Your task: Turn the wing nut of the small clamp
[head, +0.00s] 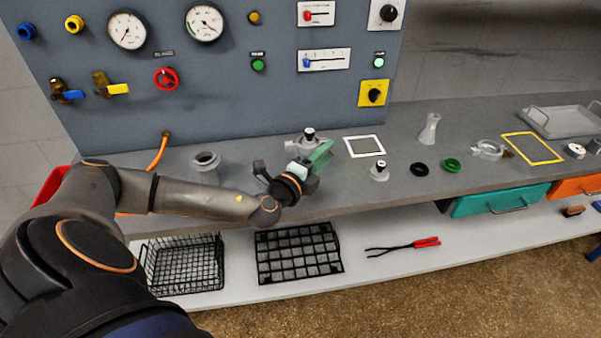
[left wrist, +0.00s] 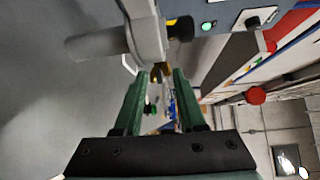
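A grey pipe fitting with a black top (head: 308,134) stands on the bench in front of the panel, with the small clamp seemingly around it. In the left wrist view the grey clamp and fitting (left wrist: 148,35) fill the top middle. A small brass-coloured piece, apparently the wing nut (left wrist: 160,72), points towards my gripper. My left gripper (head: 324,152) has green fingers and is close beside the fitting, partly covering it in the head view. Its fingers (left wrist: 158,78) are apart, with the brass piece between or just beyond their tips; contact cannot be told. My right gripper is out of view.
A grey flanged port (head: 206,161) stands left of the fitting. To the right are a small black-topped part (head: 379,171), a white-framed pad (head: 364,146), black (head: 419,169) and green rings (head: 451,165), and a larger clamp (head: 488,149). The gauge panel (head: 230,70) rises behind.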

